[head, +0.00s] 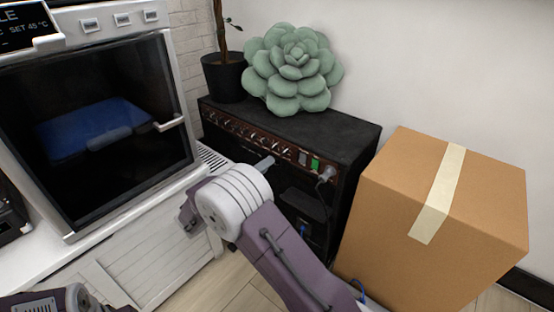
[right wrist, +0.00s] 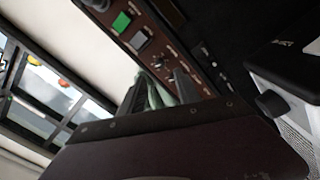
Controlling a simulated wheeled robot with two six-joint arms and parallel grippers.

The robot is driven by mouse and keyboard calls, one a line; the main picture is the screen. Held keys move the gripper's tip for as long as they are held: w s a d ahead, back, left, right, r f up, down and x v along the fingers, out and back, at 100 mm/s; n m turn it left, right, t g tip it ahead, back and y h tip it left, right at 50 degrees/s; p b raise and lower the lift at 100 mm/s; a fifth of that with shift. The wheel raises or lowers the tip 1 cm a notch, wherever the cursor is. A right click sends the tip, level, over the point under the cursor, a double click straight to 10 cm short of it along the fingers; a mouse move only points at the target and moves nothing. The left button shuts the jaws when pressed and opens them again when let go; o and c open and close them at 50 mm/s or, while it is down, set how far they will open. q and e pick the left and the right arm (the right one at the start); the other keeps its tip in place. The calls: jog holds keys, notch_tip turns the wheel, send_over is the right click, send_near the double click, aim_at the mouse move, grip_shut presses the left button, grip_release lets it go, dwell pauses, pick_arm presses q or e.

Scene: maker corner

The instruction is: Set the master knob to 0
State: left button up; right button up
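The black amplifier (head: 345,140) stands against the wall with a brown front panel holding a row of small knobs (head: 240,133). The labels are too small to read, so I cannot tell which knob is the master or where it points. My left gripper is out of view; only part of that arm shows at lower left.
A green switch (right wrist: 121,22) and a grey switch (right wrist: 139,40) sit beside the knob. A plug (head: 326,174) sticks out at the panel's right end. A cardboard box (head: 400,200) stands close on the right, a white oven (head: 185,110) on the left. A succulent cushion (head: 292,70) and potted plant (head: 224,78) top the amplifier.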

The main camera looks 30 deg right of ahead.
aim_at(283, 153)
jog(key=b+x, duration=0.1)
jog(key=x, duration=0.1)
jog(key=b+x, duration=0.1)
jog(key=x, duration=0.1)
jog(key=b+x, duration=0.1)
jog(key=x, duration=0.2)
jog(key=shift+s+f+b, duration=0.1)
jog(key=shift+f+b, duration=0.2)
jog(key=shift+b, duration=0.1)
jog(key=shift+w+d+r, duration=0.15)
jog(key=shift+w+d, duration=0.1)
jog(key=shift+d, duration=0.25)
jog(key=shift+r, duration=0.1)
grip_shut()
